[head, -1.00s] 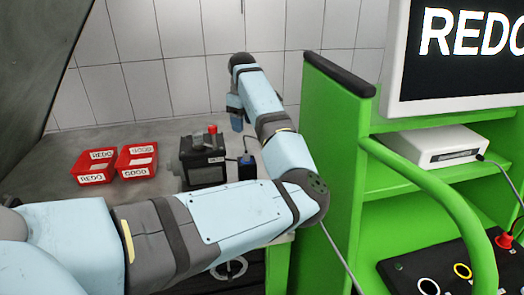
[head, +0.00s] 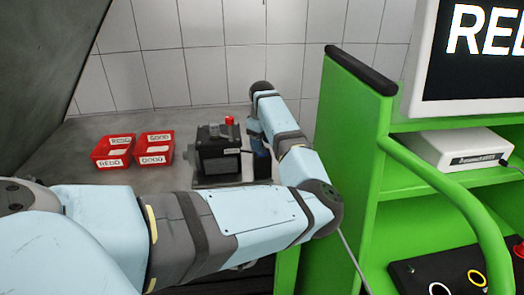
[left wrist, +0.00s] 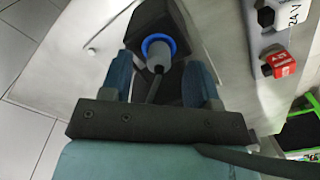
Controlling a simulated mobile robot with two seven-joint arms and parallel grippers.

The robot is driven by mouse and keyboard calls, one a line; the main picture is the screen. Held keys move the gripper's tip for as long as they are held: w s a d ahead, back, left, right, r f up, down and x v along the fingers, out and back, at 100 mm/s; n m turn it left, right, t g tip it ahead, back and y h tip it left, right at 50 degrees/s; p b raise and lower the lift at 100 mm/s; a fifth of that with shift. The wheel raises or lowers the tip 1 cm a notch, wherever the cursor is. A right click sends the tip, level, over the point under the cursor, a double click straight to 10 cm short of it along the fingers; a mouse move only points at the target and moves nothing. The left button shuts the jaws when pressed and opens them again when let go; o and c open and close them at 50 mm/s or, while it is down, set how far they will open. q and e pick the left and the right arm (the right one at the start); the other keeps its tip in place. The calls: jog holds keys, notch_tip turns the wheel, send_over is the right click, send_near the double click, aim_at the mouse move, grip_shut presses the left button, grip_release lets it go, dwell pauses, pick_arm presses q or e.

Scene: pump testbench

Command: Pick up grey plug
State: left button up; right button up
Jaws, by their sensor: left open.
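The grey plug (left wrist: 158,52), with a bright blue ring around it, stands in front of a dark box (left wrist: 180,20) in the left wrist view. My left gripper (left wrist: 158,75) is open, with one blue finger on each side of the plug. I cannot tell whether the fingers touch it. In the head view my left gripper (head: 257,138) points down beside the black pump unit (head: 218,150), above a small dark blue block (head: 262,166). The plug cannot be made out in the head view. My right gripper is out of view.
A green rack (head: 345,150) rises close on the right. In the left wrist view a red part (left wrist: 280,64) sits near a "24 V" label.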

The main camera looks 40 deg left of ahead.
pick_arm(q)
notch_tip(320, 180, down, 2)
jog(key=shift+f, duration=0.2)
jog(key=c, duration=0.9)
jog(key=shift+r, duration=0.2)
notch_tip(320, 180, up, 20)
